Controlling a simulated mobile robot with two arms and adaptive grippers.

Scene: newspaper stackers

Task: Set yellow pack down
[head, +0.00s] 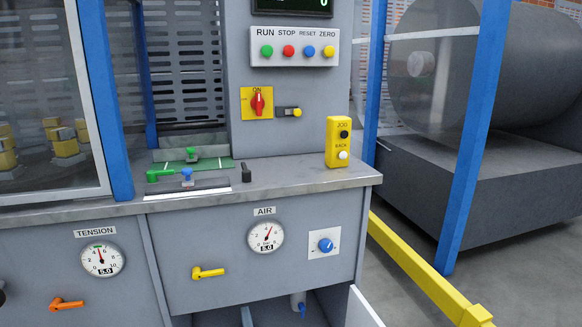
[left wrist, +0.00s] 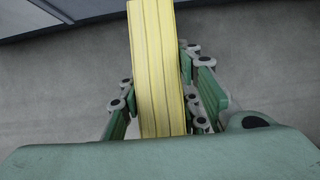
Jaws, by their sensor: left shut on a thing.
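A pale yellow pack (left wrist: 155,70), long and with lines along its length, stands between the fingers of my left gripper (left wrist: 160,105) in the left wrist view. The green fingers are shut on it, one on each side. Its lower end is hidden behind the green gripper body, and its far end runs out of the top of the picture. Neither gripper shows in the head view. My right gripper is in neither view.
Blue posts (head: 474,140) and a low yellow rail (head: 420,266) stand to the right. Plain grey surface (left wrist: 65,90) lies behind the pack.

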